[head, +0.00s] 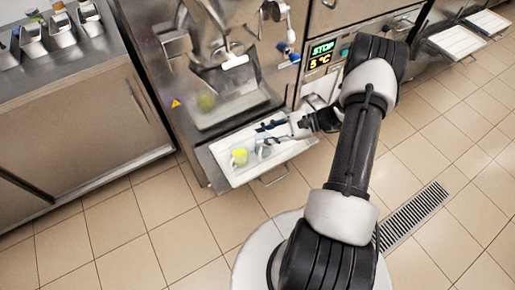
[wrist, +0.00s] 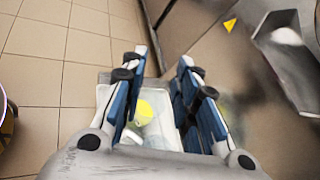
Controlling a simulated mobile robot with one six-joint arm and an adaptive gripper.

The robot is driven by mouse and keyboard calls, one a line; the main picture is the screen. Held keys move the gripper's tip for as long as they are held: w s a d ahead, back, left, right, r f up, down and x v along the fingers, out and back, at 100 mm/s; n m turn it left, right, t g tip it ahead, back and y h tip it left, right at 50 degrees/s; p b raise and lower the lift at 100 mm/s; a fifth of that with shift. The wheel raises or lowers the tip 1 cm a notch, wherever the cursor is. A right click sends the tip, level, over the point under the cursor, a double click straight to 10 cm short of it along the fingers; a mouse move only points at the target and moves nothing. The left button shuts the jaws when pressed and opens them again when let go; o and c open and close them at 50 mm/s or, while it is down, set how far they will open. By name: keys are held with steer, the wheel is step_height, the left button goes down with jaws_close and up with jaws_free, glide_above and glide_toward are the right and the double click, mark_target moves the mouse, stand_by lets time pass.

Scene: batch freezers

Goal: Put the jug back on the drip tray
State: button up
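The jug (head: 239,158) is a small pale vessel with yellow in it. It shows over the left part of the white drip tray (head: 290,151), at the front of the batch freezer, and looks upright on it. In the wrist view the jug's yellow (wrist: 148,113) shows between the fingers, with the pale tray (wrist: 153,70) around it. My gripper (head: 260,139) is just right of the jug, low over the tray. In the wrist view my gripper (wrist: 163,58) has its blue fingers spread apart, with no grip on the jug visible. The jug's lower part is partly hidden.
The freezer body (head: 180,110) rises behind the tray, with a slanted steel chute (head: 228,108) above it. A display panel (head: 321,55) is at right. A steel counter (head: 60,60) with metal containers stands at left. Open tiled floor lies in front, with a drain grate (head: 413,216).

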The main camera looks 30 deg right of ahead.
steer(key=s+a+r+n+g+h, duration=0.3)
steer(key=a+r+n, duration=0.25)
steer(key=r, duration=0.45)
steer(key=s+a+r+n+g+h, duration=0.3)
steer(key=a+r+n, duration=0.25)
steer(key=r, duration=0.45)
steer(key=s+a+r+n+t+h, duration=0.1)
steer(key=s+r+n+t+h, duration=0.1)
steer(key=s, duration=0.5)
steer(key=s+a+r+n+t+h, duration=0.2)
steer(key=s+r+n+h, duration=0.2)
steer(key=s+r+n, duration=0.2)
steer(key=shift+s+a+r+t+h, duration=0.25)
steer(key=shift+s+r+t+h, duration=0.15)
steer(key=shift+s+r, duration=0.35)
steer(key=shift+w, duration=0.15)
